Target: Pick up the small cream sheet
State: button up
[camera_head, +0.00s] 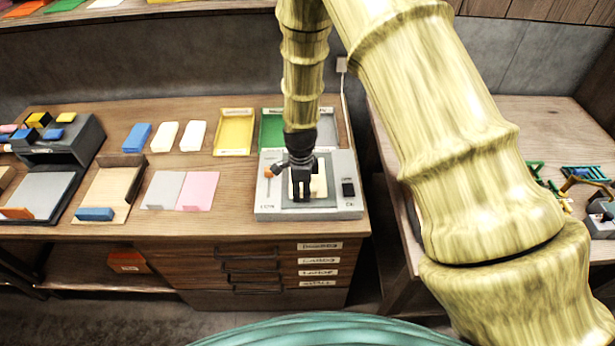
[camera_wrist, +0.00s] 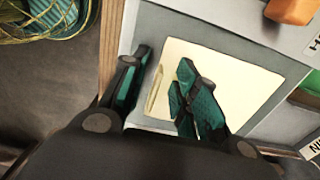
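The small cream sheet (camera_head: 318,186) lies on the grey plate of a light grey device on the wooden bench. In the wrist view the cream sheet (camera_wrist: 238,82) is a pale square, partly covered by my fingers. My gripper (camera_head: 302,190) points down over the device. In the wrist view my gripper (camera_wrist: 164,68) has its two dark teal fingers apart. One finger is by the sheet's left edge and the other over the sheet. A narrow cream raised strip (camera_wrist: 155,90) shows between them. I cannot tell whether either finger touches the sheet.
The device has an orange-tipped lever (camera_head: 268,173) at left and a black switch (camera_head: 348,187) at right. A yellow tray (camera_head: 234,132) and a green tray (camera_head: 271,130) stand behind. Pink (camera_head: 198,190) and grey (camera_head: 163,190) sheets lie left. A gap separates the right table.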

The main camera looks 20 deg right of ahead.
grip_shut()
dwell(0.5)
